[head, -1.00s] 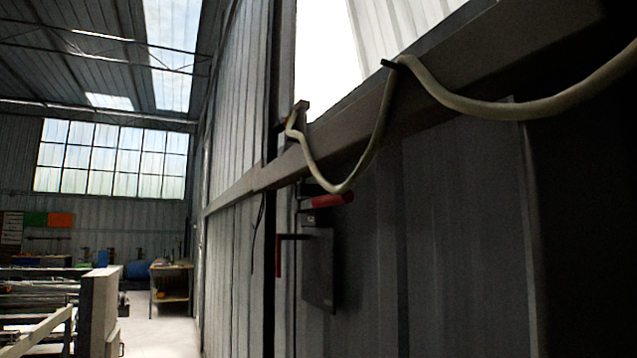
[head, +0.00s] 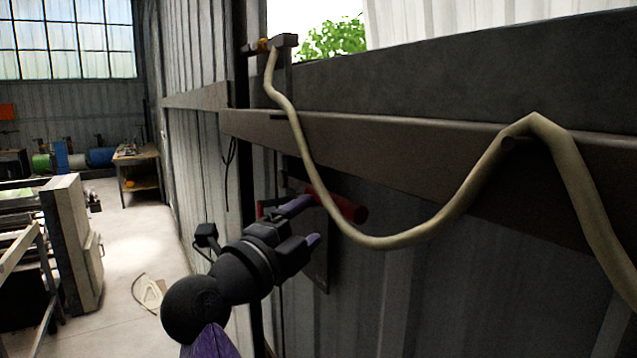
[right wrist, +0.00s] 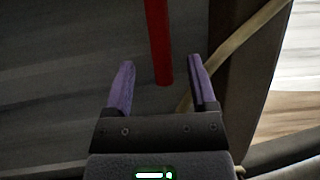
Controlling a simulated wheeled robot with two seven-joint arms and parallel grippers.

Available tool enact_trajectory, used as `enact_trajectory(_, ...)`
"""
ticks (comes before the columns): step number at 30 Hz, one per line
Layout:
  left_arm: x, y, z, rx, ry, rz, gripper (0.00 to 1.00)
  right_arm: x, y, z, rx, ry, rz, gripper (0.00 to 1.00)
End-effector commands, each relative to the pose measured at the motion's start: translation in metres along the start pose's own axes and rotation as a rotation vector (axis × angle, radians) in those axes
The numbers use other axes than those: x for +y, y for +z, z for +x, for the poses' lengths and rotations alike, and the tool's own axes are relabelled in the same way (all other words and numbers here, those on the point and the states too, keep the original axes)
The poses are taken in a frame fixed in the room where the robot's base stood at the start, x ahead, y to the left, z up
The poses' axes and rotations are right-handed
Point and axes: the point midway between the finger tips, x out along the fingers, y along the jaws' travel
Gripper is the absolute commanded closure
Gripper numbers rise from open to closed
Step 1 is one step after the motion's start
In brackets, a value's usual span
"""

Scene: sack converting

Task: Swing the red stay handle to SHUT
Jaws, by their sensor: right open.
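A red handle (head: 350,210) sticks out from a dark plate (head: 321,262) on the corrugated wall, under the brown rail. A smaller red part (head: 262,208) shows at the plate's left, partly hidden. My right gripper (head: 305,223) is open and in front of the plate, its purple fingers pointing toward the red handle. In the right wrist view, a red bar (right wrist: 158,40) comes down from the top and ends between the two open fingers (right wrist: 162,70), with gaps on both sides. Any lettering on the plate is unreadable. My left gripper is not in view.
A pale hose (head: 440,225) hangs in loops from the brown rail (head: 400,140), sagging just below the red handle. A bench (head: 137,156) and a grey cabinet (head: 75,240) stand at left.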

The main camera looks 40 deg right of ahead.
Motion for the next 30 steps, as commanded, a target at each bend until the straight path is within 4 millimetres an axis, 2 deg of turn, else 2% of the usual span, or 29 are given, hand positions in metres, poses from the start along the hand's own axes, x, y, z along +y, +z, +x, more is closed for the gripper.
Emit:
enact_trajectory(3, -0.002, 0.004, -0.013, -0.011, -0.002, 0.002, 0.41, -0.004, -0.001, 0.031, 0.005, -0.005, -0.004, 0.27)
enact_trajectory(9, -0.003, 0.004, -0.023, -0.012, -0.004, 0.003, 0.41, -0.002, 0.0, 0.066, 0.001, -0.006, -0.004, 0.27)
enact_trajectory(12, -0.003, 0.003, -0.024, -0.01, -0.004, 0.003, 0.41, -0.001, 0.0, 0.072, 0.001, -0.005, -0.002, 0.27)
enact_trajectory(19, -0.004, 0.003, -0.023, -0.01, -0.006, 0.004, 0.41, 0.0, 0.001, 0.073, 0.0, -0.005, -0.002, 0.27)
enact_trajectory(27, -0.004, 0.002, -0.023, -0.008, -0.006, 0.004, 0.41, 0.0, 0.001, 0.073, 0.0, -0.005, -0.003, 0.84)
enact_trajectory(29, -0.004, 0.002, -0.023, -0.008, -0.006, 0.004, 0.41, 0.0, 0.001, 0.073, 0.0, -0.005, -0.003, 0.97)
enact_trajectory(30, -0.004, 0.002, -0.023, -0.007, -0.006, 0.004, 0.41, 0.0, 0.001, 0.073, 0.0, -0.005, -0.003, 1.0)
